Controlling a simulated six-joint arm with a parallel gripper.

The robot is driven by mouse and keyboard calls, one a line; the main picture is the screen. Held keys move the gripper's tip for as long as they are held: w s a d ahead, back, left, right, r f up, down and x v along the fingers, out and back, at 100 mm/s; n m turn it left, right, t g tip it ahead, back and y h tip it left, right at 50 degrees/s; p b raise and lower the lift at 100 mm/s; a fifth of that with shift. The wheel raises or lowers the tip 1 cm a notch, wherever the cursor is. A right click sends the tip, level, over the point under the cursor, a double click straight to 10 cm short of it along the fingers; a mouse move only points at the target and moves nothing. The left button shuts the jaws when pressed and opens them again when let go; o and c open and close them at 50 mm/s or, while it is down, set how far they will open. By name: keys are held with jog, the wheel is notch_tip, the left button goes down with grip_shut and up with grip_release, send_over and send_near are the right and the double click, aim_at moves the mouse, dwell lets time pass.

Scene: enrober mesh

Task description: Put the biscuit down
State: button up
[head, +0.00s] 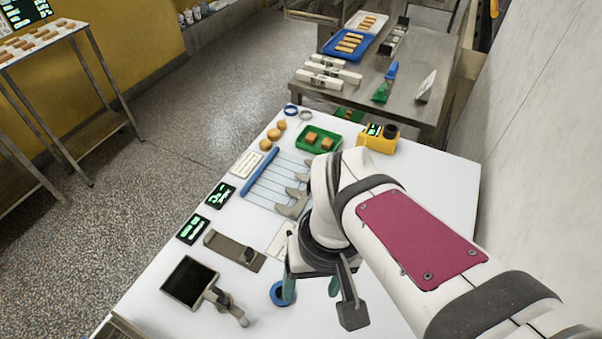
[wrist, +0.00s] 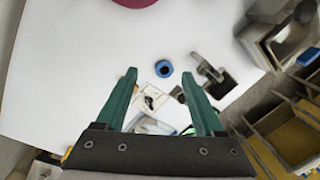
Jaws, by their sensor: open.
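My gripper (head: 311,286) is over the near part of the white table, its teal fingers partly hidden behind my arm. In the wrist view my gripper (wrist: 161,85) is open, with no biscuit between its fingers. Three round tan biscuits (head: 274,134) lie on the table's far left part. Two squarish brown biscuits (head: 312,138) sit in a green tray (head: 304,145). A wire mesh (head: 277,183) with a blue bar (head: 260,172) lies nearer, its right side partly hidden by my arm. I cannot tell which biscuit the task means.
A dark-plated tool (head: 190,281), a brownish plate (head: 233,250) and two dark displays (head: 193,229) lie left. A yellow device (head: 375,144) stands at the far right corner.

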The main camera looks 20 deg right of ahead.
jog(key=w+d+f+n+h, duration=0.1)
jog(key=w+d+f+n, duration=0.5)
jog(key=w+d+n, duration=0.4)
jog(key=shift+n, duration=0.6)
jog(key=f, duration=0.5)
jog(key=w+f, duration=0.1)
jog(key=f, duration=0.4)
jog(key=a+f, duration=0.1)
jog(key=f, duration=0.4)
jog(key=shift+w+f, duration=0.15)
jog(key=shift+w, duration=0.15)
jog(key=c, duration=1.1)
